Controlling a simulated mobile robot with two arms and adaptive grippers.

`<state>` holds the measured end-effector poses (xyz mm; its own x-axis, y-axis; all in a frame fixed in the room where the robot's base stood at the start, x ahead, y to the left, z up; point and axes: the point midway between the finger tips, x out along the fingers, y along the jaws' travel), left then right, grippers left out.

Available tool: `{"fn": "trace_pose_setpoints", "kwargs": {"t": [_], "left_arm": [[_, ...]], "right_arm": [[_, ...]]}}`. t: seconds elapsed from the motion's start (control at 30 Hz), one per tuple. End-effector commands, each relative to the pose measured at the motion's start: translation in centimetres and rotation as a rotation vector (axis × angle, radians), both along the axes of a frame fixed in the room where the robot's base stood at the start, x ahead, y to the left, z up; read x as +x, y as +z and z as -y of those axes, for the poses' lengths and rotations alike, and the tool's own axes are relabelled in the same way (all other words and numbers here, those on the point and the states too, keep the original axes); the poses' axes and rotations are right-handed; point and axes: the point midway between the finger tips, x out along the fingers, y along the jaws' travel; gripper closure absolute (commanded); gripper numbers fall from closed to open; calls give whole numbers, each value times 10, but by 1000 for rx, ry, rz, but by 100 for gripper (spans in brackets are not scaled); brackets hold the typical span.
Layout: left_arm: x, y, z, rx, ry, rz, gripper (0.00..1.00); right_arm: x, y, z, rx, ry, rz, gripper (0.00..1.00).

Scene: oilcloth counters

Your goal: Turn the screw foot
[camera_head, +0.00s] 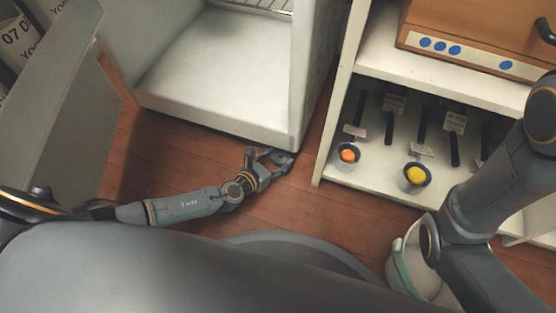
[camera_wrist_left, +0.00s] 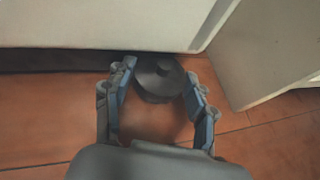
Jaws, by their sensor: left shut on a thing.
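The screw foot (camera_wrist_left: 159,80) is a dark grey round foot under the bottom front corner of a white cabinet (camera_wrist_left: 110,25). In the left wrist view it sits between the two blue-padded fingers of my left gripper (camera_wrist_left: 160,90), which is shut on it. In the head view my left gripper (camera_head: 270,157) reaches along the floor to the cabinet's (camera_head: 222,122) front right corner, where the foot (camera_head: 283,159) partly shows at its fingertips. My right arm shows at the right, but its gripper is out of view.
A low shelf unit (camera_head: 325,150) stands to the right, with cups holding an orange and a yellow thing (camera_head: 416,174) and several hanging dark-handled tools. A wooden box (camera_head: 480,30) stands on its upper shelf. A white bucket (camera_head: 405,255) is on the wooden floor (camera_head: 300,200). An open grey door (camera_head: 45,130) is at left.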

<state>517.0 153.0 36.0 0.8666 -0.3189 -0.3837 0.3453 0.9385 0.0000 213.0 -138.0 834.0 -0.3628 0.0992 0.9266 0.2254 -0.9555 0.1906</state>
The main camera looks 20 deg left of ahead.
Motion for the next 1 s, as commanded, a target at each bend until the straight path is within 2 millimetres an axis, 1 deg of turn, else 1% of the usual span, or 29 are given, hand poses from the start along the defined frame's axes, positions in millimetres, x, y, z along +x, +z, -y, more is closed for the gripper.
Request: {"fn": "trace_pose_setpoints", "kwargs": {"t": [0.1,0.53,0.57,0.6,0.67,1.0], "left_arm": [[2,0,-1,1,-21,3,76],[2,2,-1,-1,-30,4,76],[2,2,-1,-1,-30,4,40],[2,2,-1,-2,-29,4,32],[2,1,-1,-1,-30,4,21],[1,1,0,0,-26,1,21]], "right_arm": [[0,-4,0,0,0,0,21],[0,-4,0,0,0,-1,21],[0,-4,0,0,0,-1,21],[0,-4,0,0,0,-1,21],[0,-4,0,0,0,-1,21],[2,-2,0,2,1,-5,21]]}}
